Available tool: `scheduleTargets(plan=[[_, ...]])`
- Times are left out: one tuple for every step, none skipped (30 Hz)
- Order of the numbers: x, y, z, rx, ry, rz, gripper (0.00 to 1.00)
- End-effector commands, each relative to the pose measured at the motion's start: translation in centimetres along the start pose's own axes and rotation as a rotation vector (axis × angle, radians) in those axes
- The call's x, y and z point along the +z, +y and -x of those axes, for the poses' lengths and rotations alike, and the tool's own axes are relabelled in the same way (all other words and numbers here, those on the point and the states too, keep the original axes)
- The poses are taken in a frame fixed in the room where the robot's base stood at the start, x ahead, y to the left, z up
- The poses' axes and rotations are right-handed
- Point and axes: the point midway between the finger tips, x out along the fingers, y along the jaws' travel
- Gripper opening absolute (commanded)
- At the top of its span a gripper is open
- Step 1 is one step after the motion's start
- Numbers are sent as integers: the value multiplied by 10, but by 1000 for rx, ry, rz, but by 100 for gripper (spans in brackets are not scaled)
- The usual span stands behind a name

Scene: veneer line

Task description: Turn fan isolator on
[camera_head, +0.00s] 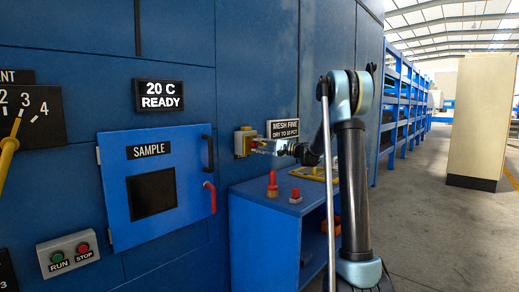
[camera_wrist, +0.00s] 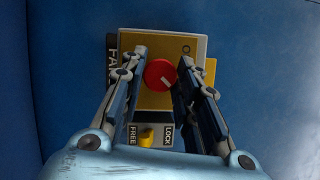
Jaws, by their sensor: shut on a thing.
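The fan isolator is a yellow and grey box (camera_head: 243,141) on the blue wall, left of the "MESH FINE" sign. In the wrist view its yellow face (camera_wrist: 146,101) carries a round red knob (camera_wrist: 160,73) with a short pale mark toward its lower right. An "O" is printed at the face's upper right, and a dark label starting "FAN" is partly hidden at left. My gripper (camera_wrist: 161,80) has a finger on each side of the red knob and is shut on it. In the head view my gripper (camera_head: 268,146) reaches the box from the right.
Below the knob is a small yellow tab (camera_wrist: 147,137) between "FREE" and "LOCK" labels. The blue "SAMPLE" door (camera_head: 116,202) is left. Open floor lies at right.

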Motion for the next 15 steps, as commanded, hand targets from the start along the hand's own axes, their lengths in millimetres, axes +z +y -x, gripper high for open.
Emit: scheduleTargets(plan=[[-3, 1, 2, -3, 7, -11, 5], [-3, 2, 2, -7, 7, -19, 5], [-3, 2, 2, -10, 7, -28, 5], [-3, 2, 2, -12, 7, -33, 5], [-3, 2, 2, -14, 7, -37, 5], [-3, 2, 2, -15, 7, -41, 5], [-3, 2, 2, -16, 7, -44, 5], [-3, 2, 2, -17, 7, -46, 5], [-3, 2, 2, -18, 7, -49, 5], [-3, 2, 2, -18, 7, -50, 5], [-3, 2, 2, -18, 7, -51, 5], [-3, 2, 2, -18, 7, -51, 5], [-3, 2, 2, -18, 7, -51, 5], [-3, 2, 2, -18, 7, -51, 5], [-3, 2, 2, -18, 7, -51, 5]])
